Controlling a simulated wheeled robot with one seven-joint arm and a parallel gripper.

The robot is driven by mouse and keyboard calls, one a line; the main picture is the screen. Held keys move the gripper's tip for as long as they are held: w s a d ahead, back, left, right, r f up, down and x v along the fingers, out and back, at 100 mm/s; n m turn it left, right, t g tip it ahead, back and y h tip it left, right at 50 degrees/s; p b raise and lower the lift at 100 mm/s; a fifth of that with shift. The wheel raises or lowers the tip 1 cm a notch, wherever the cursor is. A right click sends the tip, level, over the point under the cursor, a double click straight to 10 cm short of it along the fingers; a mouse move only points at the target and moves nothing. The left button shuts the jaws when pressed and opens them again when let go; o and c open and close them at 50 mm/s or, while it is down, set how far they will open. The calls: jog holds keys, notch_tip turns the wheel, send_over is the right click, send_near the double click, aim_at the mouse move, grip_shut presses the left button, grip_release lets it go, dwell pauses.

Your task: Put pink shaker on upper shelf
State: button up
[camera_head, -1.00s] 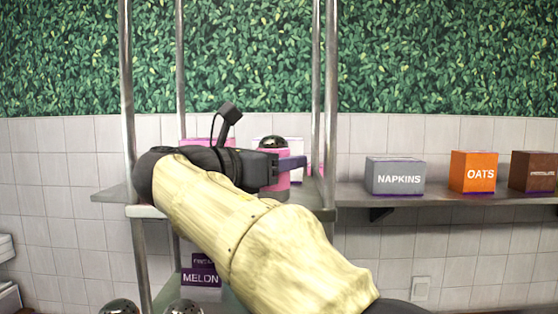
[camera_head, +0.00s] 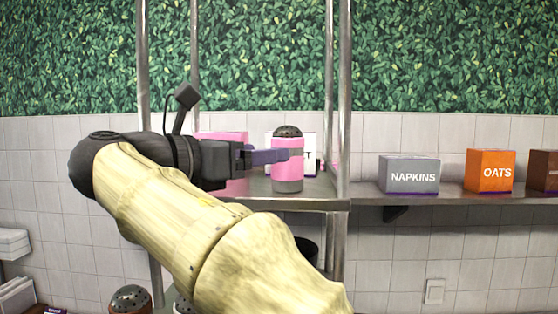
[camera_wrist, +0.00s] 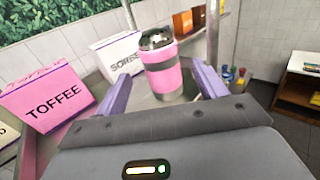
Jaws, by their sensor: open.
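The pink shaker (camera_head: 287,165), with a grey band and a dark perforated dome top, stands upright on the upper shelf (camera_head: 308,204). In the wrist view the shaker (camera_wrist: 163,80) stands beyond my gripper, in line with the space between the fingers. My gripper (camera_head: 268,157) is open, with its purple fingers pointing right toward the shaker in the head view. In the wrist view both fingers of my gripper (camera_wrist: 161,92) are spread apart with nothing held between them. The fingertips are close to the shaker; I cannot tell whether one still touches it.
A pink TOFFEE box (camera_wrist: 48,96) and a white SORBET box (camera_wrist: 117,56) stand behind on the shelf. Metal posts (camera_head: 344,90) frame the shelf. A NAPKINS box (camera_head: 409,174) and an orange OATS box (camera_head: 490,171) sit on the wall shelf to the right.

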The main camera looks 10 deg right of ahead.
jog(key=v, duration=0.3)
jog(key=shift+s+a, duration=0.2)
jog(key=shift+a, duration=0.15)
